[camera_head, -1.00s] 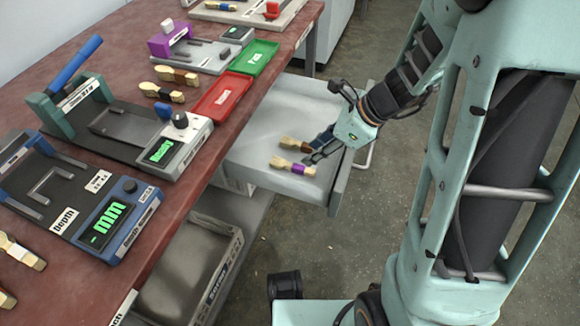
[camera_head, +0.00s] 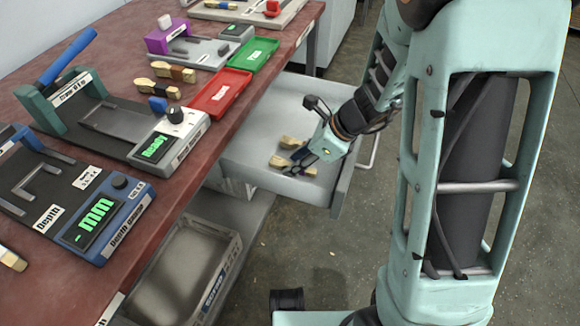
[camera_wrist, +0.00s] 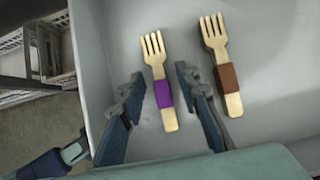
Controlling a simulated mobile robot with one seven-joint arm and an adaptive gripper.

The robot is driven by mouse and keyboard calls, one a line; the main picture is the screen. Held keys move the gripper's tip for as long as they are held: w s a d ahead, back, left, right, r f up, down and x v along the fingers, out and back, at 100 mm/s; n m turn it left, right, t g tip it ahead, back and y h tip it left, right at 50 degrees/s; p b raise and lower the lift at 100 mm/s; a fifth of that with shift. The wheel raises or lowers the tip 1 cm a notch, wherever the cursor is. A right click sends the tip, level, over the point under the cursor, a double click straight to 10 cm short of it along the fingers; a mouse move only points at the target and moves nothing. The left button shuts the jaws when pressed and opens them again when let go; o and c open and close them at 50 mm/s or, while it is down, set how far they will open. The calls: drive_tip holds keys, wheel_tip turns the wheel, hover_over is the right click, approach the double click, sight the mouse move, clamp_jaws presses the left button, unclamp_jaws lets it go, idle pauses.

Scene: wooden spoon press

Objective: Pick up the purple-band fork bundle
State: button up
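The purple-band fork bundle (camera_wrist: 163,93) lies in the open drawer (camera_head: 262,150), tines toward the top of the wrist view. My gripper (camera_wrist: 157,82) is open above the drawer, with one finger on each side of the purple band, apart from it in the wrist view. In the head view the purple-band fork bundle (camera_head: 307,171) is partly hidden by my gripper (camera_head: 297,167). A brown-band fork bundle (camera_wrist: 227,78) lies beside it to the right in the wrist view, outside the fingers. I cannot tell the remaining height.
The red-brown workbench (camera_head: 190,170) holds a blue depth gauge (camera_head: 110,220), a green press (camera_head: 100,115), a red tray (camera_head: 222,92), a green tray (camera_head: 253,54) and several fork bundles. A bin (camera_head: 185,275) sits below. The drawer walls surround my gripper.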

clamp_jaws()
drive_tip(key=shift+r, duration=0.15)
